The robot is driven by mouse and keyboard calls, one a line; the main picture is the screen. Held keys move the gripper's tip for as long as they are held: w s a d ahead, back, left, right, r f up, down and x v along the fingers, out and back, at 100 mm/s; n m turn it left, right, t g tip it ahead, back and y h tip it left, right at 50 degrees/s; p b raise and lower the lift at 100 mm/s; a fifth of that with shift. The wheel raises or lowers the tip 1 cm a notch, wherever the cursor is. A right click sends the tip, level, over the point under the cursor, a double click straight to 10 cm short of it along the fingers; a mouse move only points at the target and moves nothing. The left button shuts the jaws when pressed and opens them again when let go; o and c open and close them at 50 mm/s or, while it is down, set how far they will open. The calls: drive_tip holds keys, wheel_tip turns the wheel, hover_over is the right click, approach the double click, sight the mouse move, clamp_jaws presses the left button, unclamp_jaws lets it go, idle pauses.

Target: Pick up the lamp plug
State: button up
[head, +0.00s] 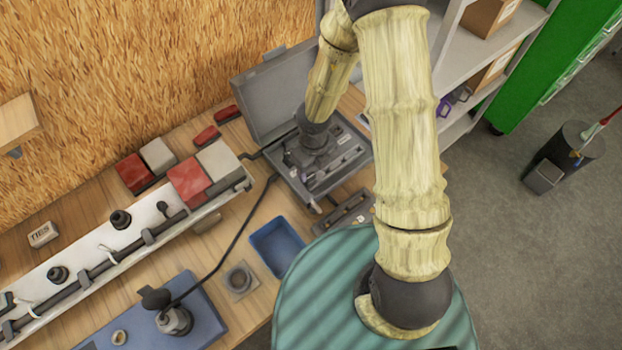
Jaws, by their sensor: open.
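A black plug-like piece (155,298) sits by a grey round fitting (174,320) on a blue mat at the lower left. A dark cable runs from there up toward the grey case. I cannot tell for sure that this piece is the lamp plug. Another short dark lead runs from the red and white lamp (190,181) toward the case. My gripper (295,162) is over the open grey case (262,95), far up and right of the black piece. It is open, its fingers small and dark against the case. I see nothing held in it.
A long white frame rail (90,268) with black fittings lies along the bench. Red and white blocks (133,173) stand behind it. A blue tray (277,247) and a small square plate (240,279) lie between mat and case. A chipboard wall (130,70) rises behind.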

sight(310, 176)
drive_tip(key=shift+a+f, duration=0.25)
drive_tip(key=shift+f, duration=1.05)
drive_tip(key=shift+a+f, duration=0.2)
drive_tip(key=shift+f, duration=1.1)
drive_tip(key=c, duration=0.8)
